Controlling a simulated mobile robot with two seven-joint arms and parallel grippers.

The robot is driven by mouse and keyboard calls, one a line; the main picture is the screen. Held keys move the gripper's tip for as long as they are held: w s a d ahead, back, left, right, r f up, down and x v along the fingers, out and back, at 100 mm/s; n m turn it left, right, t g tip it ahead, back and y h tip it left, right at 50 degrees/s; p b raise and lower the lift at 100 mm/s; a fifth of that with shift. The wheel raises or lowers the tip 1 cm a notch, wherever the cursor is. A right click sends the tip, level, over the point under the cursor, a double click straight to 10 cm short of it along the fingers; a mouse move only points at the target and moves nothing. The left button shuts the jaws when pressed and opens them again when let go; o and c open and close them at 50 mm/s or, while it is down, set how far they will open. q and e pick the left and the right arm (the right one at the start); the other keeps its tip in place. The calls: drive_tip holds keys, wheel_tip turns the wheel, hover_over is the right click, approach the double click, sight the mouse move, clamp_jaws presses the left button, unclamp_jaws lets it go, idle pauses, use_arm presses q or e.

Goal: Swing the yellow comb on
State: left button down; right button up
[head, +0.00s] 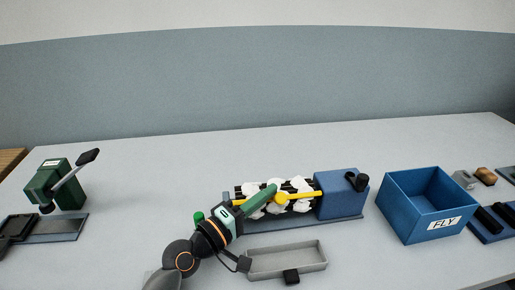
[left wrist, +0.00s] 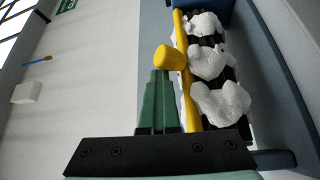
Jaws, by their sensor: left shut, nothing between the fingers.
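The yellow comb (head: 305,194) is a thin bar lying along the front of a dark roller that carries white fluff (head: 300,184). A yellow knob (head: 281,198) sticks out from the bar toward the front. My left gripper (head: 271,189) has its green fingers together with nothing between them, right beside the knob. In the left wrist view the fingertips (left wrist: 160,75) end just by the knob (left wrist: 171,58), and the comb bar (left wrist: 186,90) runs along the roller's edge. I cannot tell whether the fingers touch the knob. My right gripper is not in view.
A blue housing (head: 340,196) with a black knob closes the roller's right end. A grey tray (head: 318,262) with a black handle lies in front. A blue bin (head: 402,215) marked FLY stands to the right. A green lever device (head: 42,188) stands far left. Bare table lies between.

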use_arm(q)
drive_tip(key=shift+s+d+f, duration=0.2)
drive_tip(key=shift+s+f, duration=0.1)
drive_tip(key=shift+f, duration=0.15)
drive_tip(key=r+b+v, duration=0.1)
drive_tip(key=b+v, duration=0.1)
drive_tip(key=v, duration=1)
drive_tip(key=shift+a, duration=0.4)
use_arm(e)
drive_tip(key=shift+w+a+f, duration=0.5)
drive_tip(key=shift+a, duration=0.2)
use_arm(q)
drive_tip(key=shift+f, duration=0.1)
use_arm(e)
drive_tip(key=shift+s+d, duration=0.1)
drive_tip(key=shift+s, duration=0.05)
